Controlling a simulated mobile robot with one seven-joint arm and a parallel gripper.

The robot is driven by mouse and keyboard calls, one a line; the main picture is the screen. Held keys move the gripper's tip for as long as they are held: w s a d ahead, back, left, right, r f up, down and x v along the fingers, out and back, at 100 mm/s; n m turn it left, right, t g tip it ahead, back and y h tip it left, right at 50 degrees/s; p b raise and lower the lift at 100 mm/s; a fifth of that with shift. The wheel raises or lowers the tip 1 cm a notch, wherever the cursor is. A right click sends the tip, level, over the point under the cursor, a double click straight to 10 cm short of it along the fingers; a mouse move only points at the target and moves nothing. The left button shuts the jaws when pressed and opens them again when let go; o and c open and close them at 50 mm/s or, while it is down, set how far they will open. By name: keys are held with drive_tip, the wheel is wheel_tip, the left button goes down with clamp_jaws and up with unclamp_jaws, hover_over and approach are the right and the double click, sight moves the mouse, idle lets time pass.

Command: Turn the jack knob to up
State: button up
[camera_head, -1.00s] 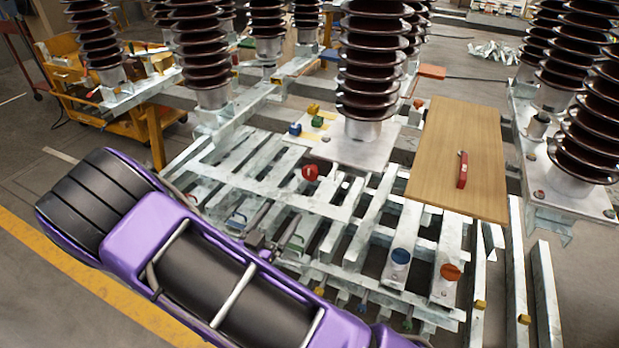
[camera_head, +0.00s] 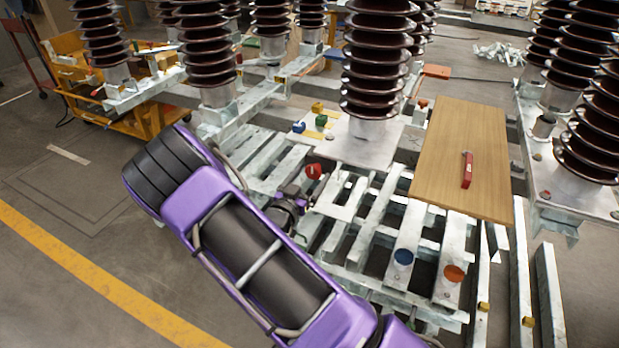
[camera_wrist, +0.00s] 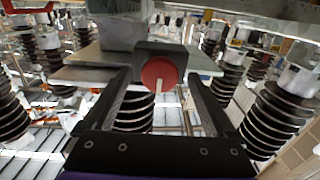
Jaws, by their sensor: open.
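A round red knob (camera_head: 313,171) with a pale mark sits at the edge of the pale metal frame, below the middle insulator. I take it as the jack knob. In the wrist view the red knob (camera_wrist: 160,72) faces me on a dark mount, and its pale pointer runs downward in the picture. My gripper (camera_head: 300,196) is close beside the knob in the head view, at the end of my purple arm. In the wrist view my gripper (camera_wrist: 161,80) is open, with one dark finger on each side of the knob. I see no contact between fingers and knob.
A blue knob (camera_head: 403,257) and an orange knob (camera_head: 454,273) sit on the frame at the lower right. A wooden board (camera_head: 445,150) with a red handle (camera_head: 467,170) lies to the right. A brown ribbed insulator (camera_head: 378,60) stands behind the red knob. Open floor lies left.

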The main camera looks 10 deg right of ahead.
drive_tip(key=shift+c, duration=0.2)
drive_tip(key=c, duration=1.3)
drive_tip(key=shift+c, duration=0.2)
